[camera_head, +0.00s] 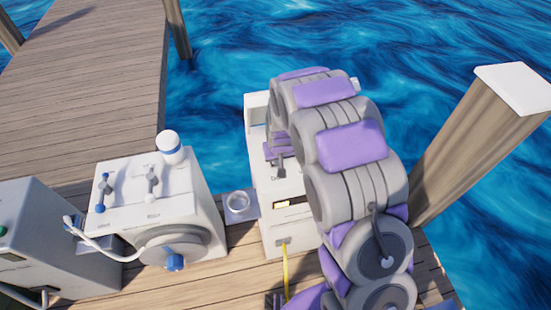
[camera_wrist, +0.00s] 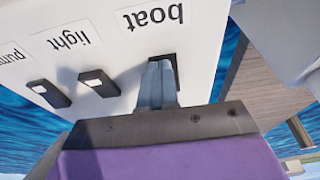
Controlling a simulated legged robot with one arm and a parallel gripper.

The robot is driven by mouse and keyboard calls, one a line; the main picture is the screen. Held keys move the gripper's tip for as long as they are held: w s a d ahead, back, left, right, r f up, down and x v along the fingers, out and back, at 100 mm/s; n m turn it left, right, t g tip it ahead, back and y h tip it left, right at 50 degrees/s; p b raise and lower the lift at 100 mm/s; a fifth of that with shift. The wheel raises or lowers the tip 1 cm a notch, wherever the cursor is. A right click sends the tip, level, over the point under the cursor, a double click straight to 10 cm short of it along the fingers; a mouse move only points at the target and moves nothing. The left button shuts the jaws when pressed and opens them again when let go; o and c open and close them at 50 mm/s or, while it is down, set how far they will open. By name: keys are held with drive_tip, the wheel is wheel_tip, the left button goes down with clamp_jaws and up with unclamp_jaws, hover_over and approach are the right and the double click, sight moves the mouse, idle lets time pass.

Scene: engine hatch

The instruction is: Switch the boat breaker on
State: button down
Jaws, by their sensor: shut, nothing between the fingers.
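The white breaker panel (camera_wrist: 120,50) fills the upper left of the wrist view, its labels upside down. The boat label (camera_wrist: 152,15) is at the top. Below it, a dark edge of the boat breaker (camera_wrist: 174,60) shows beside and behind my gripper (camera_wrist: 161,66). My gripper is shut and empty, its grey fingertips at that breaker. The fingers hide most of the breaker, so its position and any contact cannot be told. In the head view my gripper (camera_head: 281,168) is over the white cabinet (camera_head: 284,218), and my arm covers its right side.
In the wrist view, the light breaker (camera_wrist: 99,82) and pump breaker (camera_wrist: 48,93) are black rockers to the left of the fingers. In the head view, a white unit with levers (camera_head: 150,205) stands left, and a wooden post (camera_head: 480,140) right. Water lies beyond the dock.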

drive_tip(key=shift+a+r, duration=0.2)
drive_tip(key=shift+r, duration=0.3)
drive_tip(key=shift+a+r+p, duration=0.25)
drive_tip(key=shift+p, duration=0.1)
drive_tip(key=shift+d, duration=0.1)
drive_tip(key=shift+d+r, duration=0.15)
drive_tip(key=shift+d, duration=0.1)
drive_tip(key=s+p+v, duration=0.2)
drive_tip(key=p+v, duration=0.1)
drive_tip(key=v, duration=1)
